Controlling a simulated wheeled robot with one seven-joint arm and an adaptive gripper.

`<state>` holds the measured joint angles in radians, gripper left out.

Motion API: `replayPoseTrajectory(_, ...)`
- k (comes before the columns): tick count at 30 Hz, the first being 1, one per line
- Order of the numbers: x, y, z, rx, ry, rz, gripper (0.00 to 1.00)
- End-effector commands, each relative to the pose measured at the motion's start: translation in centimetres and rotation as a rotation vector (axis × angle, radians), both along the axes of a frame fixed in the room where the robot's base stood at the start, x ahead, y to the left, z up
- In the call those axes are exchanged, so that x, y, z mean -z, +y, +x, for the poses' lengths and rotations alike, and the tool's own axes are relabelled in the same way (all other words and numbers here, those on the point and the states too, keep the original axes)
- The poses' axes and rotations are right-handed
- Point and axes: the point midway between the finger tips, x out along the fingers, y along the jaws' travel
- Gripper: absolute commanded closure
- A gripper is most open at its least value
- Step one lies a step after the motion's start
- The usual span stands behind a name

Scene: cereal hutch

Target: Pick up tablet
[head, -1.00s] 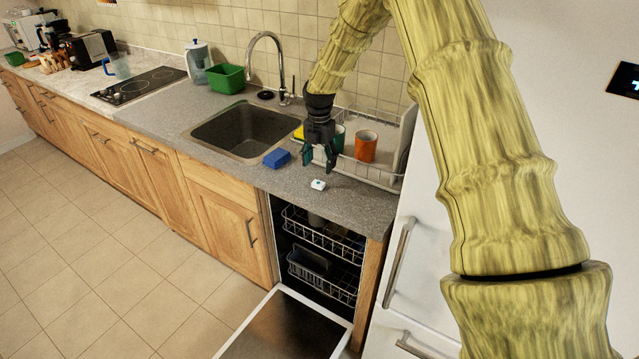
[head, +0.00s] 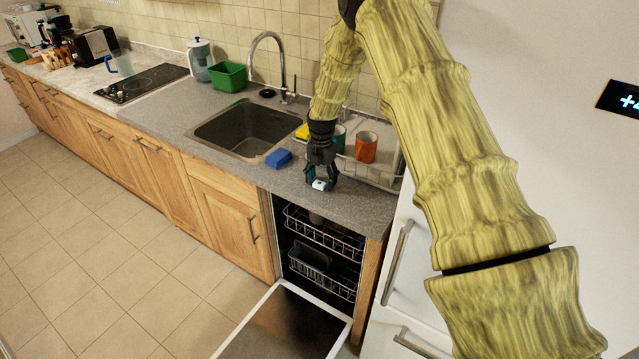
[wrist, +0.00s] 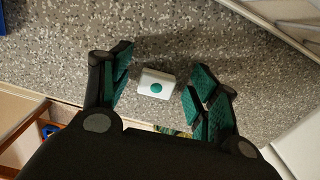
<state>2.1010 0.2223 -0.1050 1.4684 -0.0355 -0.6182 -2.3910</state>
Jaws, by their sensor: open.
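The tablet (head: 320,185) is a small white block on the grey counter, near the counter's front edge above the dishwasher. In the wrist view the tablet (wrist: 157,84) shows a round green spot on its top. My gripper (head: 321,182) is down at the counter with its fingers around the tablet. In the wrist view my gripper (wrist: 160,88) is open, with one green-padded finger on each side of the tablet and a gap visible on both sides. Nothing is held.
A blue sponge (head: 278,159) lies left of my gripper, beside the sink (head: 240,128). A dish rack (head: 372,176) with an orange mug (head: 366,147) and a green mug (head: 339,138) stands close behind. The dishwasher door (head: 285,325) is open below.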

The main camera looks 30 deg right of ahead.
Motion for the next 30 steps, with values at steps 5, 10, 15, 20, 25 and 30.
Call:
replayPoseTrajectory(5,0.17,0.00,0.00,0.000,0.000,0.000,0.39)
replayPoseTrajectory(10,0.15,0.01,0.00,0.000,0.000,0.000,0.54)
replayPoseTrajectory(15,0.13,0.01,0.00,0.000,0.000,0.000,0.78)
replayPoseTrajectory(20,0.12,0.01,0.00,0.000,0.000,0.000,0.78)
replayPoseTrajectory(25,0.06,0.01,0.02,0.000,0.000,0.000,0.78)
replayPoseTrajectory(30,-0.56,0.04,0.07,0.001,-0.002,0.001,0.78)
